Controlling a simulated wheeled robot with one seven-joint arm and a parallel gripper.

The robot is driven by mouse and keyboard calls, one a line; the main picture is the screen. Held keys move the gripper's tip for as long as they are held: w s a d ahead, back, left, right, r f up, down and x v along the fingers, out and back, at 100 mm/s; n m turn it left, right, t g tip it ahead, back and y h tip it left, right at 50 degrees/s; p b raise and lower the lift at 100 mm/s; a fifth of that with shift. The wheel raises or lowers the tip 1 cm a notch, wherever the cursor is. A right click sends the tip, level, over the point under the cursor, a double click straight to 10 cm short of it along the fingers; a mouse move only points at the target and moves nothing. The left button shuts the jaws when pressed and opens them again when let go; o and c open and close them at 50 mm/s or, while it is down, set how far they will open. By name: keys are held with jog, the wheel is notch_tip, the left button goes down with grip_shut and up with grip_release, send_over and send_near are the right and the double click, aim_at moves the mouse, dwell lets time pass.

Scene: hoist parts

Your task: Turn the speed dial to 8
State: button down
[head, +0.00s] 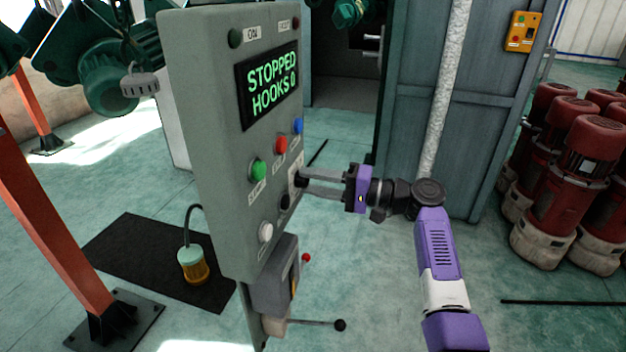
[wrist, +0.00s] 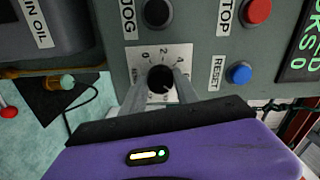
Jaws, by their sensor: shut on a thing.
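The speed dial (wrist: 161,77) is a black knob on a white scale plate (wrist: 147,51) in the wrist view. The marks 0, 2 and 4 show on the plate; the higher marks are hidden by my fingers, and I cannot tell where the dial points. My gripper (wrist: 161,84) has its two fingers shut on the dial, one on each side. In the head view my gripper (head: 304,183) reaches from the right to the panel face, and the dial (head: 299,180) is partly hidden at its fingertips.
The grey control panel (head: 213,130) has a display reading "STOPPED HOOKS 0" (head: 270,86). Close to the dial are the red stop button (wrist: 257,10), blue reset button (wrist: 239,73) and black jog button (wrist: 157,12). A lever (head: 339,325) sticks out below. Red cylinders (head: 567,175) stand at right.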

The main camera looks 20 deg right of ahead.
jog(key=shift+d+f, duration=0.1)
jog(key=c, duration=0.9)
grip_release()
jog(key=b+v, duration=0.1)
jog(key=v, duration=0.6)
jog(key=shift+s+d+b, duration=0.25)
jog(key=shift+b, duration=0.05)
